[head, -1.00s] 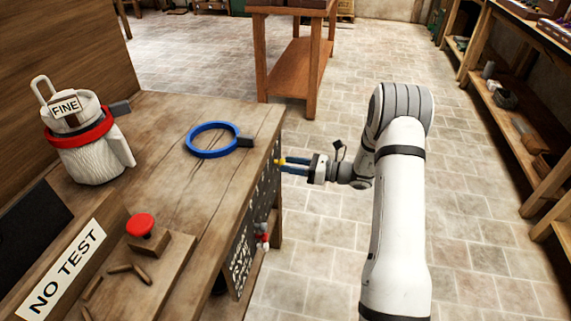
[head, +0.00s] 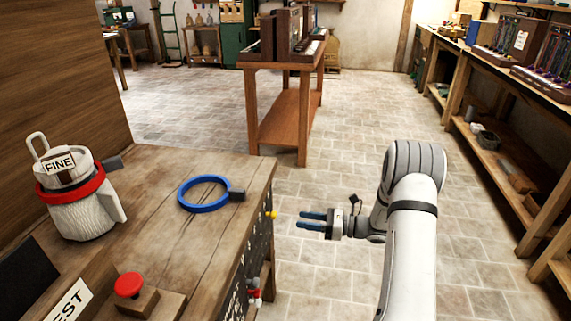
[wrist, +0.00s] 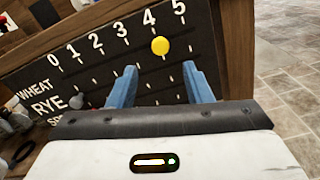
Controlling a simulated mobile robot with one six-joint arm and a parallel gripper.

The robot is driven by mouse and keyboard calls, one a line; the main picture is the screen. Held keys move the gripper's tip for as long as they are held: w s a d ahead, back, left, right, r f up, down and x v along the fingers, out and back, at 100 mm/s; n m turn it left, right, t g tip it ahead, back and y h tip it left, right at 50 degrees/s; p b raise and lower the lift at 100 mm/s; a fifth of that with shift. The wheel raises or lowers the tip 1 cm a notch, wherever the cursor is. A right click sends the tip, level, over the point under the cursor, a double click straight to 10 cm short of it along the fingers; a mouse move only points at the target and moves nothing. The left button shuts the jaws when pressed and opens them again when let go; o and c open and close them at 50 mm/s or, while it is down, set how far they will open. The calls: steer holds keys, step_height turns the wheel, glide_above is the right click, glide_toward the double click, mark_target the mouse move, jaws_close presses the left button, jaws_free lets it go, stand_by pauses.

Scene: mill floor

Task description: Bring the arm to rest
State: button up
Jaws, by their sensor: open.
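My gripper (head: 312,220) is open and empty in the head view, its two blue fingers pointing left toward the side of the wooden bench (head: 150,170). A gap of floor shows between the fingers and the bench. In the wrist view my gripper (wrist: 160,85) has its fingers apart, facing a dark board (wrist: 110,70) numbered 0 to 5 with rows lettered WHEAT and RYE. A yellow knob (wrist: 160,46) sits below the 4 on that board, beyond the fingers. The yellow knob also shows at the bench's edge in the head view (head: 271,215).
On the bench are a blue ring (head: 205,207), a white jar with a red band and FINE label (head: 80,215), and a red button (head: 129,285). A wooden table (head: 290,120) stands behind. Shelves (head: 500,165) line the right. Floor between is open.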

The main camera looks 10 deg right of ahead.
steer(key=s+a+r+n+g+h+p, duration=0.35)
steer(key=s+r+n, duration=0.25)
steer(key=s+r, duration=0.25)
steer(key=s+a+r+n+g+h+p, duration=0.35)
steer(key=s+r+n, duration=0.25)
steer(key=s+r, duration=0.3)
steer(key=s+d+r+n+t+h+p, duration=0.2)
steer(key=s+d+r+n+h+p, duration=0.2)
steer(key=s+r+n+h, duration=0.1)
steer(key=s+d+r+n+t+h+p, duration=0.2)
steer(key=s+d+r+n+h+p, duration=0.1)
steer(key=s+r+n, duration=0.4)
step_height(320, 180, up, 2)
steer(key=shift+s+d+r+n+h+p, duration=0.1)
steer(key=shift+s+d+n+h+p, duration=0.4)
steer(key=shift+h, duration=0.6)
steer(key=shift+a, duration=0.25)
